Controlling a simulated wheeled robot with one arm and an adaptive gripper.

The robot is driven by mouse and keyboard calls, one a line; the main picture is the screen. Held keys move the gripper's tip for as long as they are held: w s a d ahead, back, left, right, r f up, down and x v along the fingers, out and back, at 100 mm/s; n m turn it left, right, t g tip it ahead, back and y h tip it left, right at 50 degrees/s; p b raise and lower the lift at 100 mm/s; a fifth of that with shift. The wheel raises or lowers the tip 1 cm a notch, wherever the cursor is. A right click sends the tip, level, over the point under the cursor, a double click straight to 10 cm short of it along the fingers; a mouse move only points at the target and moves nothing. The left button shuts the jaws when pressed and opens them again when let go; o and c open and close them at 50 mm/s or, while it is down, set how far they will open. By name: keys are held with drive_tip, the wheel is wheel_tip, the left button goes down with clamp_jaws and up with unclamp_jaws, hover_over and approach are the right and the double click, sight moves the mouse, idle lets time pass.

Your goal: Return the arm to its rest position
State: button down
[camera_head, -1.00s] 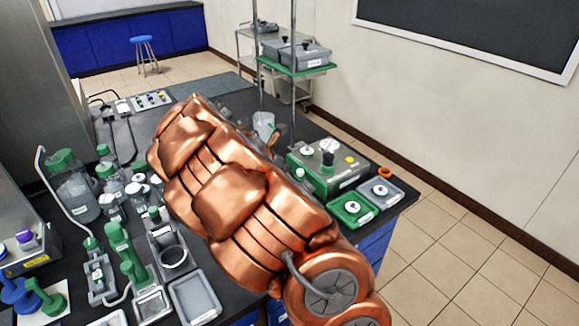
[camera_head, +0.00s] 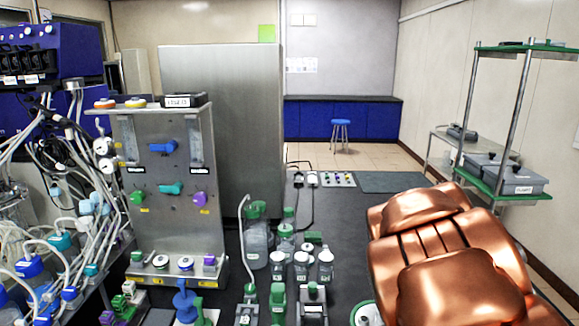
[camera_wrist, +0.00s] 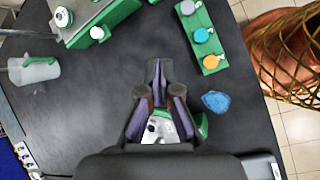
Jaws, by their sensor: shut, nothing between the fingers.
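My copper-coloured arm (camera_head: 450,250) fills the lower right of the head view; its gripper end is out of that view. In the wrist view my gripper (camera_wrist: 158,72) is shut and empty, its dark fingers together above the black bench top (camera_wrist: 100,115). A white and green device (camera_wrist: 160,130) shows partly between and behind the fingers. A blue crumpled piece (camera_wrist: 216,101) lies on the bench to the right of the fingers, apart from them.
In the head view, a grey valve panel (camera_head: 165,190) and bottles (camera_head: 257,240) stand left of my arm. A shelf rack (camera_head: 505,185) stands behind it. Floor shows around a blue stool (camera_head: 340,125).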

drive_tip(key=s+a+m+g+y, duration=0.2)
drive_tip(key=s+a+m+y, duration=0.4)
drive_tip(key=s+a, duration=1.6)
drive_tip(key=m, duration=0.5)
drive_tip(key=shift+s+r+y, duration=0.3)
drive_tip(key=shift+s+y, duration=0.05)
drive_tip(key=shift+y, duration=0.05)
drive_tip(key=shift+a, duration=0.1)
